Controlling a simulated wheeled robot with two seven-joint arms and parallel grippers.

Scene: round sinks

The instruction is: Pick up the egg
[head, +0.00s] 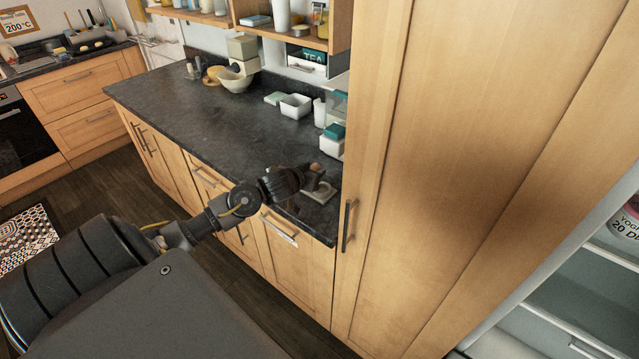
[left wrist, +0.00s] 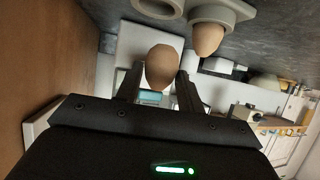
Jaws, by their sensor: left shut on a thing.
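My left gripper (left wrist: 160,80) is shut on a brown egg (left wrist: 162,66), which shows between its two fingers in the left wrist view. A second brown egg (left wrist: 208,40) sits in a pale holder (left wrist: 228,12) beside it. An empty-looking round cup (left wrist: 160,6) of the same holder is at the top edge of that view. In the head view my left gripper (head: 314,179) is over the right end of the dark counter, by the pale holder (head: 321,194). The fingers partly hide the eggs there. My right gripper is not in view.
White boxes with teal lids (head: 332,142) stand just behind the gripper. A white square bowl (head: 296,106) and a cream stand mixer (head: 243,55) are farther back. A tall wooden cabinet (head: 450,150) closes off the right. The counter's middle (head: 200,120) is clear.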

